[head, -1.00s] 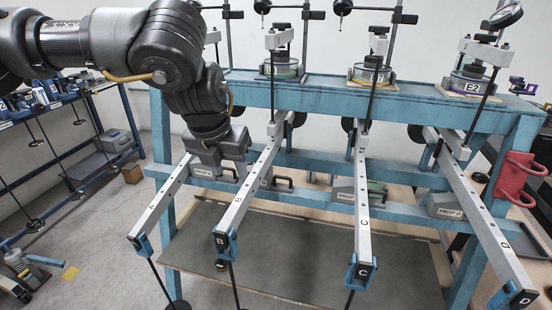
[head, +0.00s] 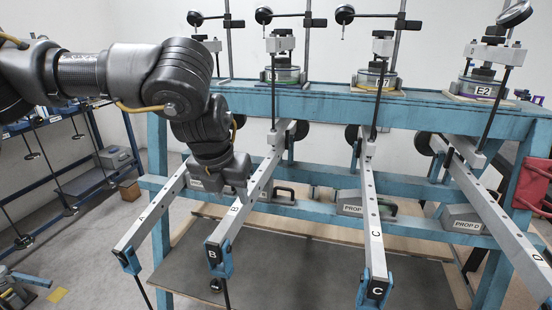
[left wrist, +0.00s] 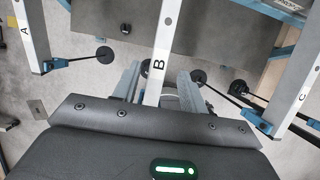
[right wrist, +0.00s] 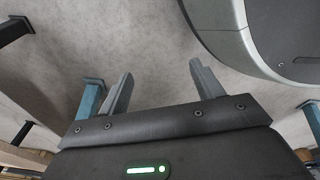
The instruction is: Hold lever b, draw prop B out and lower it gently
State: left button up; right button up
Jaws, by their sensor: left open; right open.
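Lever B (head: 228,228) is a long grey square bar running from the blue frame towards me, with a blue end cap marked B. My left gripper (head: 234,192) is at lever B, partway along it. In the left wrist view lever B (left wrist: 159,60) runs between the open fingers (left wrist: 158,84), one on each side. I cannot tell whether either finger touches it. My right gripper (right wrist: 160,88) is open and empty, away from the levers.
Lever A (head: 150,215) lies close to the left and lever C (head: 372,225) to the right. Prop C (head: 350,203) and prop D (head: 458,221) sit on the lower blue rail. Weights hang on rods below the levers. A grey mat (head: 290,270) lies beneath.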

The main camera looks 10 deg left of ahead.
aim_at(236, 208)
pick_arm(q)
jog(key=b+x, duration=0.3)
jog(key=x, duration=0.3)
jog(key=shift+f, duration=0.15)
jog(key=shift+w+f, duration=0.15)
jog(key=shift+f, duration=0.25)
pick_arm(e)
jog(key=w+a+r, duration=0.3)
jog(key=w+r, duration=0.3)
jog(key=r, duration=0.2)
jog(key=shift+w+a+r+t, duration=0.2)
jog(key=shift+w+r+t, duration=0.1)
jog(key=shift+t, duration=0.1)
